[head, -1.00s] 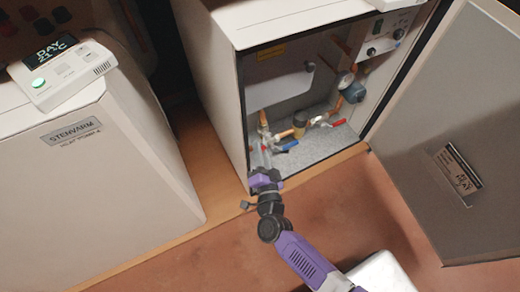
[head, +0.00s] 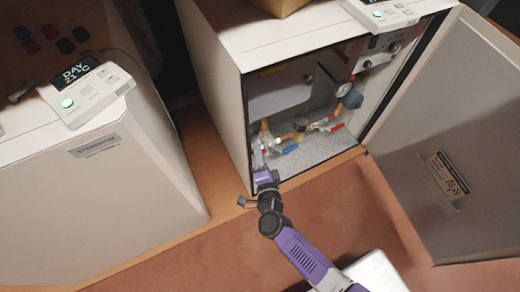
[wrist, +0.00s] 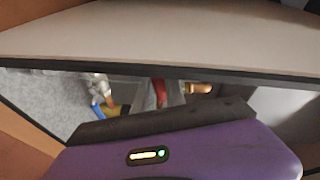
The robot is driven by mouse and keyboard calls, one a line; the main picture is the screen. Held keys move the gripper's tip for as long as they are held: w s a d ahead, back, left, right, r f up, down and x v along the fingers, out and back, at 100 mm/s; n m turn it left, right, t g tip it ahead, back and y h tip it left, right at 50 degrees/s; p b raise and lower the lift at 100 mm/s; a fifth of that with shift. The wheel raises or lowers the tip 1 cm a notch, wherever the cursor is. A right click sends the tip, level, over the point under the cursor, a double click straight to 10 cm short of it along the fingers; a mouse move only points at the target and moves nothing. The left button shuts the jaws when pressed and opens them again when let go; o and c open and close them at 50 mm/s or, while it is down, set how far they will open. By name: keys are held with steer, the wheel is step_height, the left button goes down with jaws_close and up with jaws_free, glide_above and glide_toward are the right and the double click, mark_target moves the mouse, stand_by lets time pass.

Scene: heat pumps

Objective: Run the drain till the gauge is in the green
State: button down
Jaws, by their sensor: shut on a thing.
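The cabinet (head: 213,105) stands open, with pipes and valves inside. The round gauge (head: 344,89) sits at the right of the pipework; its needle and green zone are too small to read. A blue lever (head: 290,149) and a red lever (head: 337,128) show low in the cabinet. My gripper (head: 261,160) reaches into the cabinet's lower left front. In the wrist view it is shut on a red handle (wrist: 160,92), seen between the grey fingers. The valve under that handle is mostly hidden. The blue lever (wrist: 98,110) lies to its left there.
The open cabinet door (head: 430,160) stands to the right. Another cabinet (head: 95,195) is on the left, with a controller (head: 88,92) on it reading DAY 21°C. A second controller (head: 383,12) lies on the open cabinet's top. The reddish floor (head: 190,260) in front is partly clear.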

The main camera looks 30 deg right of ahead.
steer(key=shift+r+m+y+p, duration=0.4)
steer(key=shift+r+m+p, duration=0.1)
steer(key=shift+m+p, duration=0.35)
steer(key=c, duration=1.4)
jaws_free()
steer(key=shift+p+v, duration=1)
steer(key=shift+v, duration=2.95)
steer(key=shift+a+r, duration=0.1)
steer(key=shift+r, duration=0.05)
